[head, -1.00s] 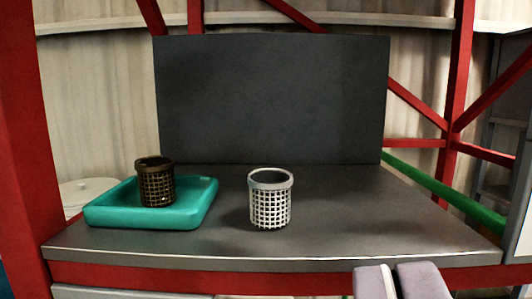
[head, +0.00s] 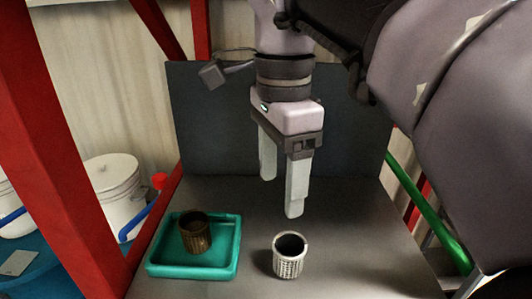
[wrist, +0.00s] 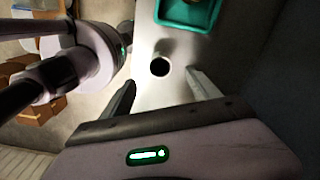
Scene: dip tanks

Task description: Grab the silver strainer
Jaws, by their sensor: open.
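The silver strainer (head: 288,262) is a basket with a mesh wall and an open top. It stands upright on the grey worktop, right of the teal tray. In the wrist view the silver strainer (wrist: 160,67) shows from above as a dark round opening, ahead of and between the fingers. My gripper (head: 281,196) hangs fingers down above the worktop. It is open and empty, above the strainer and apart from it. In the wrist view my gripper (wrist: 160,85) shows its two fingers spread wide.
A dark bronze strainer (head: 195,233) stands in the teal tray (head: 164,270) on the left. A dark panel (head: 215,130) stands behind the worktop (head: 345,235). A red post (head: 60,150) rises at the left. The worktop right of the silver strainer is clear.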

